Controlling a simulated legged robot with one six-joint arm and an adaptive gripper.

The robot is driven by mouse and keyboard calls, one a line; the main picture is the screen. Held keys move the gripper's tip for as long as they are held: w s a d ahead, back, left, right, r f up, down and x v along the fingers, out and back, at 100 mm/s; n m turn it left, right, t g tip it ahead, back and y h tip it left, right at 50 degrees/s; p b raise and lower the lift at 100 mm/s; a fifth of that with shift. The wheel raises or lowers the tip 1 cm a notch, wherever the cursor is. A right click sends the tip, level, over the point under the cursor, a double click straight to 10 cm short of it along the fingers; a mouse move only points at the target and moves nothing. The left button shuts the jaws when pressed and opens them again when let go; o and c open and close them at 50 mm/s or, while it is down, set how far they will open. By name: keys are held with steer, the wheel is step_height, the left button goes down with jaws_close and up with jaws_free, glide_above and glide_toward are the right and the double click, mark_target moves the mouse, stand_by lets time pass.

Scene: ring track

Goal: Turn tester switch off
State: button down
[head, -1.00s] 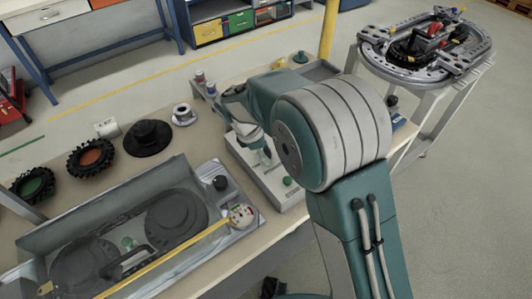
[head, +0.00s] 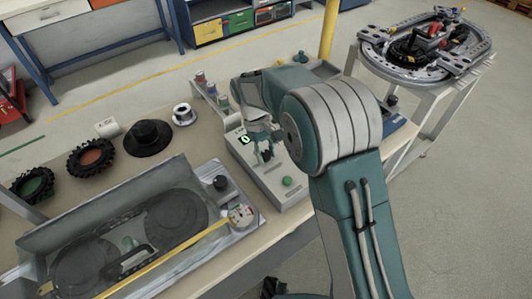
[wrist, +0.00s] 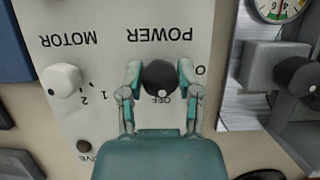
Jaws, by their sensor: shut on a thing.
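A small white mark shows on the knob's edge by the OFF lettering. The white motor knob (wrist: 62,80) is to the left. In the head view my gripper (head: 266,154) is over the tester's panel.
A grey tray (head: 205,165) with dark discs stands left of the tester. Wheels (head: 92,158) and a black hub (head: 148,137) lie behind it. A ring track (head: 425,45) stands on a separate table at the back right. A gauge (wrist: 280,8) shows in the wrist view.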

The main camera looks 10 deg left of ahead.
steer(key=shift+w+a+m+g+y, duration=0.1)
steer(key=shift+m+g+y, duration=0.25)
steer(key=shift+m, duration=0.65)
steer(key=shift+c, duration=1.5)
jaws_free()
steer(key=v, duration=1.2)
